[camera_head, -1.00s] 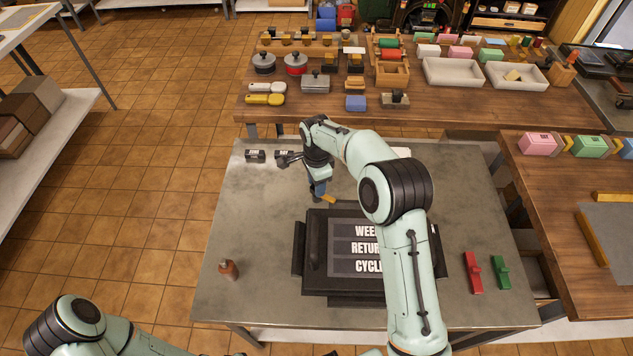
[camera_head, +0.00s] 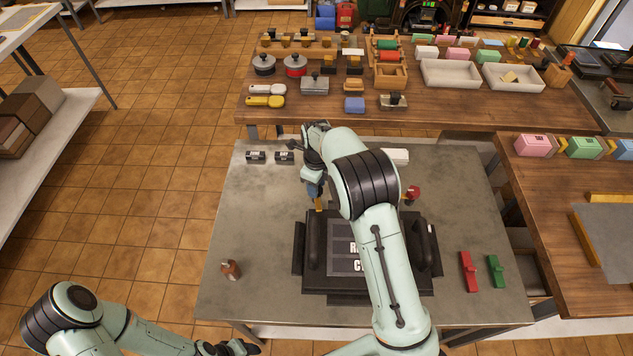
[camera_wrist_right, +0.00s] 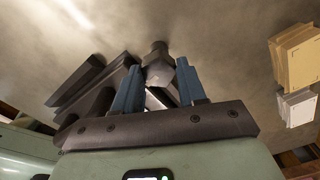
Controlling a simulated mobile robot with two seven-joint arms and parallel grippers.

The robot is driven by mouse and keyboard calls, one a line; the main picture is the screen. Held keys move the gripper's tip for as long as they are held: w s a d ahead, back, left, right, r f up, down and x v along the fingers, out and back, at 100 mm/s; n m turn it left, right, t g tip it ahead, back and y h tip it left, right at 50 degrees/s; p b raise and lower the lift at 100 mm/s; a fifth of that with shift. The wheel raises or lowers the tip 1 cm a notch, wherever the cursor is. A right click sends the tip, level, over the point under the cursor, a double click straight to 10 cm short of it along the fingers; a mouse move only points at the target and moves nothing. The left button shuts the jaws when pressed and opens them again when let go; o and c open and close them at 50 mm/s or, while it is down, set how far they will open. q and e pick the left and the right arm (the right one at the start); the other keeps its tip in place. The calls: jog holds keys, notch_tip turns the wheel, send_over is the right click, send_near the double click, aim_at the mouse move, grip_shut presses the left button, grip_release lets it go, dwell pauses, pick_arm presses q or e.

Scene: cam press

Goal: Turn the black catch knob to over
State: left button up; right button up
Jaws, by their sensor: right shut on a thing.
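The black press (camera_head: 426,265) stands on the grey metal table, its lettered face partly hidden by my right arm. My right gripper (camera_head: 316,190) is at its far left edge, pointing down. In the right wrist view its blue fingers (camera_wrist_right: 158,75) are shut on a dark knob, the black catch knob (camera_wrist_right: 157,50), whose end shows between and past the fingertips. In the head view the knob is hidden. A small orange piece (camera_head: 319,204) shows just below the gripper; I cannot tell what it belongs to. My left gripper (camera_head: 235,348) is low at the bottom edge, away from the press, its opening unclear.
A red ball-shaped knob (camera_head: 413,192) is behind the press at right. A brown bottle (camera_head: 231,270) stands left; red (camera_head: 469,272) and green (camera_head: 496,271) pieces lie right.

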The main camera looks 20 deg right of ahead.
pick_arm(q)
jog(key=shift+w+r, duration=0.45)
jog(key=shift+w, duration=0.1)
pick_arm(e)
jog(key=shift+m, duration=0.8)
pick_arm(q)
jog(key=shift+p, duration=0.3)
pick_arm(e)
jog(key=o, duration=1.1)
jog(key=shift+c, duration=0.2)
jog(key=shift+r, duration=0.1)
pick_arm(q)
jog(key=shift+w+r+p, duration=0.4)
jog(key=shift+w+r, duration=0.15)
jog(key=shift+w, duration=0.15)
pick_arm(e)
notch_tip(320, 180, up, 13)
